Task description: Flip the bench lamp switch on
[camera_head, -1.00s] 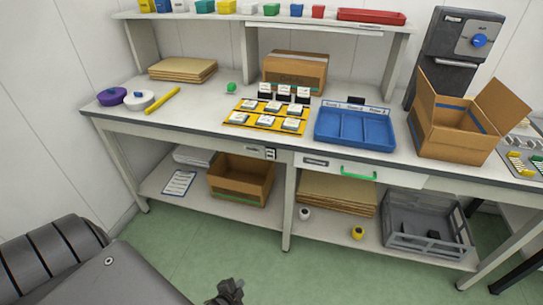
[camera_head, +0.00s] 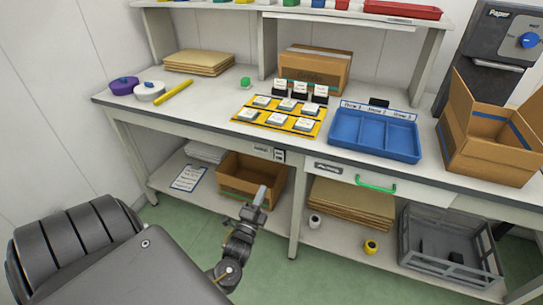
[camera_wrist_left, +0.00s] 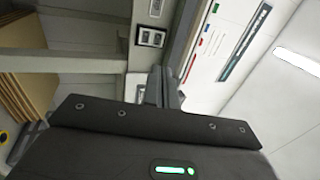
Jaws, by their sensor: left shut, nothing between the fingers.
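A small switch plate (camera_head: 279,155) with dark rockers sits on the bench's front edge, beside a small label (camera_head: 261,149). My left gripper (camera_head: 261,194) is shut and empty, in front of the bench and below the plate. In the left wrist view its fingers (camera_wrist_left: 166,84) point toward the bench edge, apart from the plate. My right gripper is in neither view.
The bench top (camera_head: 200,103) holds a blue tray (camera_head: 375,154), an open carton (camera_head: 490,150) and a yellow rack of labelled pieces. A green drawer handle (camera_head: 376,185) protrudes to the right. A lower-shelf box (camera_head: 238,196) stands behind my gripper.

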